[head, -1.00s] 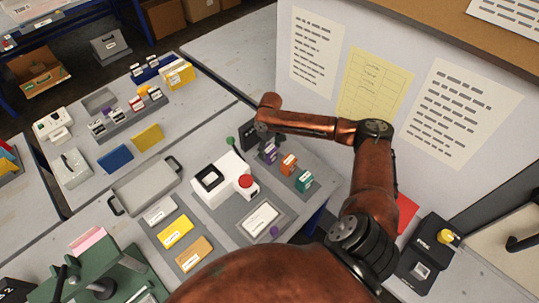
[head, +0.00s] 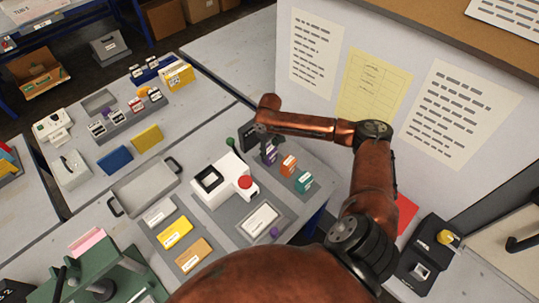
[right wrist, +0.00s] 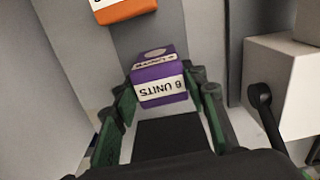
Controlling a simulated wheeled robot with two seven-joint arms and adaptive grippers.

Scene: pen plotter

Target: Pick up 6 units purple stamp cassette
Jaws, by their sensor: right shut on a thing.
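The purple stamp cassette (right wrist: 160,83) shows in the right wrist view with a white label reading "6 UNITS". It sits between the two green-lined fingers of my right gripper (right wrist: 160,100), which is shut on it. In the head view the purple cassette (head: 270,156) is partly hidden by my right gripper (head: 267,145) above the grey rack. An orange cassette (head: 288,165) and a teal cassette (head: 303,181) stand in the same rack. My left gripper is not in view.
A white machine with a red button (head: 245,183) stands left of the rack, close to my right gripper. The wall panel with papers (head: 315,50) rises behind. A grey tray (head: 145,188) and several coloured pads lie to the left.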

